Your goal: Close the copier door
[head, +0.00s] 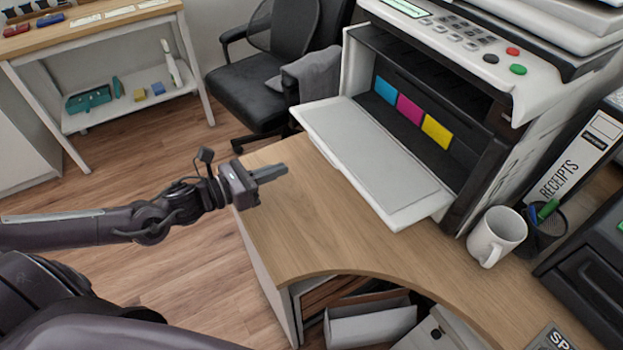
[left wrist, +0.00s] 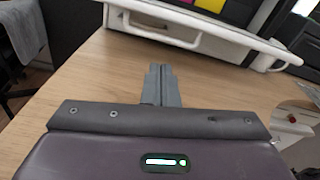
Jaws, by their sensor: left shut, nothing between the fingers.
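The copier (head: 440,95) stands on the wooden counter at the upper right of the head view. Its white front door (head: 375,160) is folded down and open, showing a dark inside with cyan, magenta and yellow labels. My left gripper (head: 272,174) is shut and empty, left of the door and apart from it, by the counter's left edge. In the left wrist view, the shut fingers (left wrist: 161,84) point toward the door's outer face (left wrist: 200,33), which has a handle (left wrist: 152,30). The right gripper is not in view.
A white mug (head: 496,236), a pen cup (head: 545,226) and a receipts binder (head: 575,160) stand right of the copier. A black office chair (head: 265,75) is behind the counter. The counter's wood surface (head: 320,230) is clear in front of the door.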

